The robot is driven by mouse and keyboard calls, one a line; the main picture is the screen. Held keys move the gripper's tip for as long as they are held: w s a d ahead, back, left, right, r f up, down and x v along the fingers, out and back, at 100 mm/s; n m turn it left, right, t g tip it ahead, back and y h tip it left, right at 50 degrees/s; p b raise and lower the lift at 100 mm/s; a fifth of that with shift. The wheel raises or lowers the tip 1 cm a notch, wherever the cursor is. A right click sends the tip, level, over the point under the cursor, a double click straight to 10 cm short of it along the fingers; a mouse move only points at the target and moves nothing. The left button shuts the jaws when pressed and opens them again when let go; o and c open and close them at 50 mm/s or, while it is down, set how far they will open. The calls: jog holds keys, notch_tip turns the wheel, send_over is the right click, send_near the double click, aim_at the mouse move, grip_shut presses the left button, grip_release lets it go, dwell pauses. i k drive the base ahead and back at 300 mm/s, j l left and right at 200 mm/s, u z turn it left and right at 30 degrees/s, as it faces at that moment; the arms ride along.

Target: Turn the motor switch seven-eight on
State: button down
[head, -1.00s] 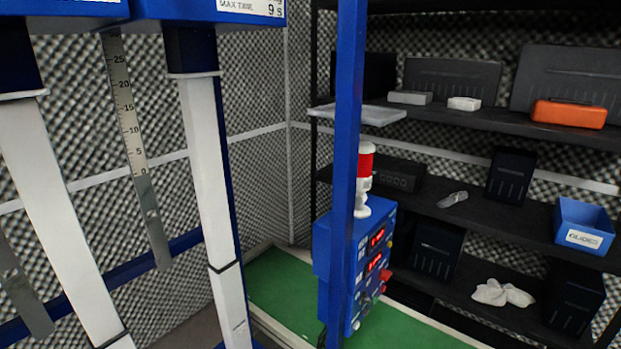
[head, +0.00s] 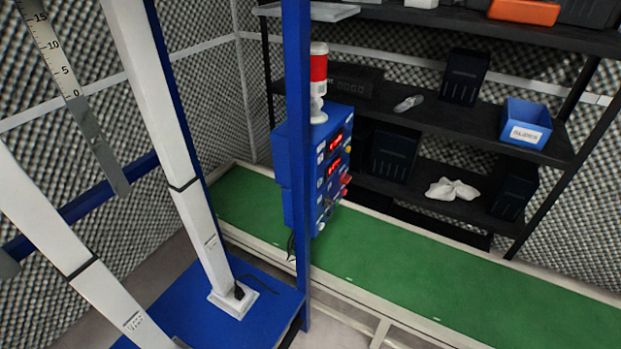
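A blue control box (head: 312,165) stands behind a blue upright post in the head view. Its panel faces right and is seen at a steep angle. It carries two red digital displays (head: 335,155), a red button (head: 345,179) and several small knobs or switches (head: 327,204) lower down. The labels are too small to read, so I cannot tell which one is motor switch seven-eight or how it is set. A red and white signal lamp (head: 318,78) stands on top of the box. My gripper is not in the head view.
The blue post (head: 296,120) rises from a blue base plate (head: 262,298) and partly covers the box. White columns (head: 175,150) and a ruler (head: 58,60) stand at left. A green bench surface (head: 400,265) runs to the right. Black shelves (head: 450,125) hold a blue bin (head: 525,124).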

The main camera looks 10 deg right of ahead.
aim_at(344, 179)
jog(key=i+z, duration=0.3)
jog(key=i, duration=0.2)
jog(key=i+j+z, duration=0.1)
jog(key=i+z, duration=0.2)
jog(key=i, duration=0.2)
